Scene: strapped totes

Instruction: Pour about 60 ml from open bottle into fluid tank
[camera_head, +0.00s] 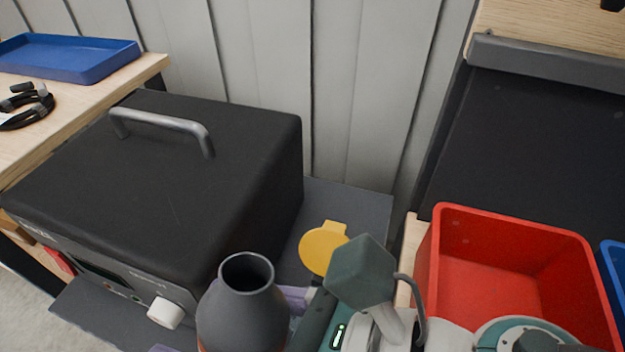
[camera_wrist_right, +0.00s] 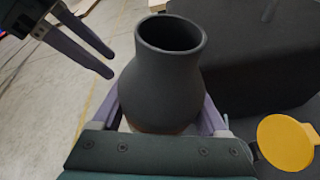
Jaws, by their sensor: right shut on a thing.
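The open bottle (camera_head: 242,310) is dark grey, with a wide round mouth and a brown-orange band low on its body. It stands roughly upright, mouth up, and also shows in the right wrist view (camera_wrist_right: 165,85). My right gripper (camera_wrist_right: 165,118) is shut on it, with purple fingers on both sides. My left gripper (camera_wrist_right: 110,63) is in the upper left of the right wrist view, apart from the bottle, its two purple fingers spread and empty. A yellow round cap with a tab (camera_head: 323,248) lies behind my right wrist.
A black box with a metal handle (camera_head: 160,130) stands close left of the bottle, with a white knob (camera_head: 164,313) on its front. A red bin (camera_head: 520,255) is at the right. A blue tray (camera_head: 65,57) and a black cable (camera_head: 27,105) lie on the left table.

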